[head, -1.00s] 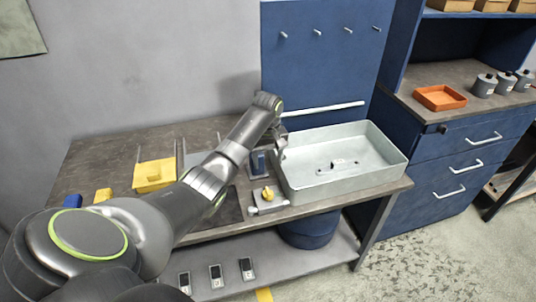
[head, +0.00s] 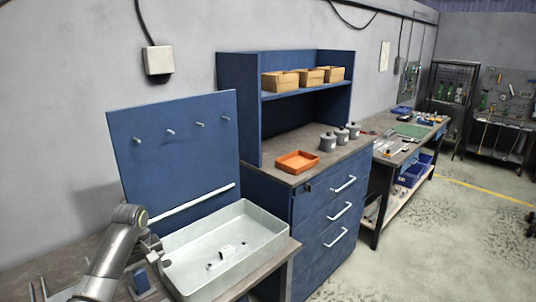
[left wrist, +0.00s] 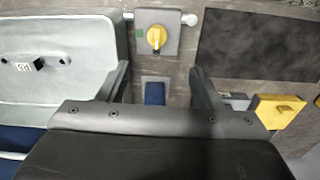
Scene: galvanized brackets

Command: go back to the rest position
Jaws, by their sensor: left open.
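My left gripper (head: 152,252) is at the left end of the grey metal tray (head: 262,262) in the head view, with my arm coming up from below. In the left wrist view its two fingers (left wrist: 163,88) stand apart with nothing held between them. Between and beyond them are a small blue block (left wrist: 154,93) and a plate with a yellow knob (left wrist: 156,38). The tray also shows at the left of that view (left wrist: 50,88). My right gripper is in neither view.
A few small parts (head: 227,250) lie in the tray. A blue pegboard (head: 175,160) stands behind it. A blue drawer cabinet (head: 322,232) with an orange tray (head: 297,161) is to the right. A yellow box (left wrist: 281,108) is beside the dark mat (left wrist: 262,45). Open floor lies at the right.

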